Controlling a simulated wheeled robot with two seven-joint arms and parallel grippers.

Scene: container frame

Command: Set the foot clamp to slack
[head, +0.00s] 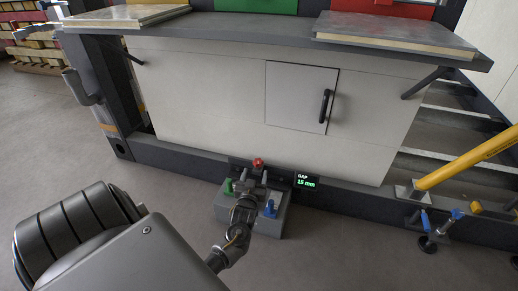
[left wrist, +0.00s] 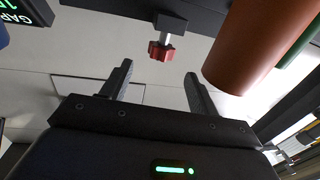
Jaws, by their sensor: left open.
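The small red knob (head: 258,163) sits low at the front of the dark bottom rail, next to a display (head: 306,181) reading GAP 15 mm. In the left wrist view the red knob (left wrist: 161,51) is on a short silver stem under a dark block, beyond my fingertips. My left gripper (head: 254,181) is over a grey block at the rail, its fingers toward the knob. In the left wrist view my left gripper (left wrist: 158,78) is open and empty, its fingers spread on both sides of the line to the knob, apart from it. My right gripper is out of view.
The grey block (head: 270,228) carries a green part (head: 228,187) and a blue part (head: 270,209) close around my gripper. A brown-red cylinder (left wrist: 255,45) stands close at the right in the wrist view. A yellow bar (head: 470,160) slants at the right. Floor left is clear.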

